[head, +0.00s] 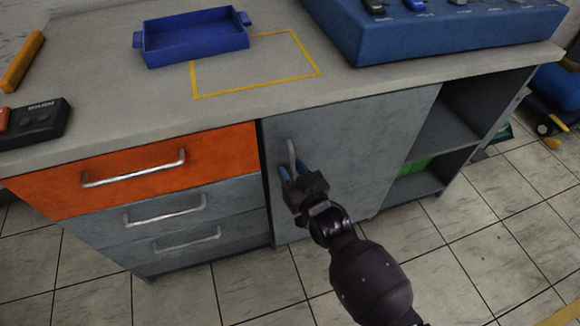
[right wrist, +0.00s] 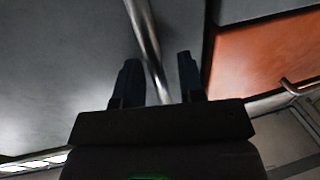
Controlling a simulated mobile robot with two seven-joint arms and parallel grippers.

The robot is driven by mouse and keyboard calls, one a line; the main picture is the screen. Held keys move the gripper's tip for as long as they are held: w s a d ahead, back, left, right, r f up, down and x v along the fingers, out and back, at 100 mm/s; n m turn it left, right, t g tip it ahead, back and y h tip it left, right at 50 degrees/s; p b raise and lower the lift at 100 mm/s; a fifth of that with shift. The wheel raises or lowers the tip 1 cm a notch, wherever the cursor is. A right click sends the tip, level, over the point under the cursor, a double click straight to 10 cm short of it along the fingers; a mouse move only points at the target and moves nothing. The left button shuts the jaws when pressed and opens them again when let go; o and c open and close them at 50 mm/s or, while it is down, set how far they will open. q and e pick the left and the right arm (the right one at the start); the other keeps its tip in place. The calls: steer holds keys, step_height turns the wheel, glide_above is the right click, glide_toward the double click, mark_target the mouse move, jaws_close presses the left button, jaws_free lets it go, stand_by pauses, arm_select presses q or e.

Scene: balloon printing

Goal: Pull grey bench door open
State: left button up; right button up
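The grey bench door (head: 355,140) is closed, to the right of the drawers. Its upright metal handle (head: 291,155) is near the door's left edge. My right gripper (head: 293,172) is at the lower part of this handle. In the right wrist view, the handle (right wrist: 148,45) runs down between the two dark fingers of my right gripper (right wrist: 160,82), with gaps visible on both sides, so the fingers are open around or just in front of it. I cannot tell the exact depth. The door (right wrist: 60,60) fills the left of that view. My left gripper is not in view.
An orange drawer (head: 135,165) sits above grey drawers, all with metal handles. The benchtop holds a blue tray (head: 195,40), a blue tool block (head: 430,40) and a dark control box (head: 35,122). Open shelves (head: 440,140) are right of the door. Tiled floor in front is clear.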

steer(key=shift+s, duration=0.1)
steer(key=shift+c, duration=0.6)
jaws_close()
steer(key=shift+s+d, duration=0.1)
